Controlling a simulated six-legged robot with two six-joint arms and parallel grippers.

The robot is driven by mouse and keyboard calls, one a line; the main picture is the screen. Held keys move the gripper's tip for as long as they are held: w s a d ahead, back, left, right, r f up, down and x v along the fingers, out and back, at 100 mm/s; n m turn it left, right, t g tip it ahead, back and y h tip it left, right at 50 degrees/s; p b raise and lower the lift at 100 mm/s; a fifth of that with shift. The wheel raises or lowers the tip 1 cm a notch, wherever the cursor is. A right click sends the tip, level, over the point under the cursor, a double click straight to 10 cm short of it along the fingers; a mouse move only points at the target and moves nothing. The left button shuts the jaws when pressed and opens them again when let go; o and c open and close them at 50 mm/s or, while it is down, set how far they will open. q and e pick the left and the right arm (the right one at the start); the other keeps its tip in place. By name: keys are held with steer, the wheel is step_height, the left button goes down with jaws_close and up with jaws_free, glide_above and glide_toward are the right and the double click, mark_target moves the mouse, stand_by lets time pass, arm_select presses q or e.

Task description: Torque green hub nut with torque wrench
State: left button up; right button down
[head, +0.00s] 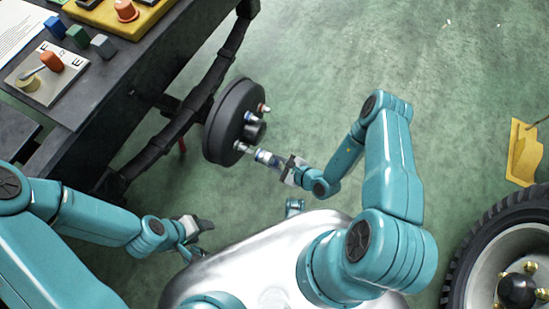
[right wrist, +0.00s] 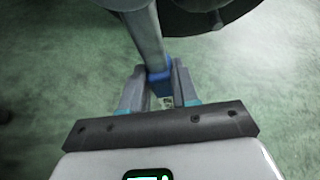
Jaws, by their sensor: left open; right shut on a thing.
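The dark hub drum (head: 224,122) hangs on a black rail, with nuts on its face. An orange nut (head: 263,108) and a blue nut (head: 249,116) show near the black centre boss (head: 256,130). I cannot make out a green nut. My right gripper (head: 286,166) is shut on the torque wrench (head: 265,157), whose far end is at the drum's lower stud; contact is unclear. In the right wrist view, the wrench's grey shaft (right wrist: 147,38) and blue collar stand between the jaws (right wrist: 156,88), towards the drum (right wrist: 210,14). My left gripper (head: 203,226) is open and empty, below and left of the drum.
A dark bench (head: 120,95) fills the upper left, with a grey plate (head: 45,85), small coloured blocks (head: 78,35) and a yellow tray (head: 137,22). A wheel (head: 470,255) lies at lower right, near a yellow stand (head: 523,155). The green floor between is clear.

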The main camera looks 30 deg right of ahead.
steer(key=w+r+n+t+h+p, duration=0.1)
steer(key=w+r+n+t+h, duration=0.1)
steer(key=w+r+n+t, duration=0.2)
steer(key=shift+w+d+r+n, duration=0.35)
steer(key=shift+w+n, duration=0.35)
steer(key=shift+w, duration=0.95)
steer(key=shift+w+a, duration=0.15)
stand_by(1.1)
steer(key=shift+s+d+f+p, duration=0.1)
steer(key=shift+s+d+p, duration=0.15)
steer(key=shift+s+d, duration=0.35)
steer(key=shift+s+d+f+p, duration=0.1)
steer(key=shift+s+d+p, duration=0.2)
steer(key=shift+s, duration=0.35)
steer(key=shift+d, duration=0.1)
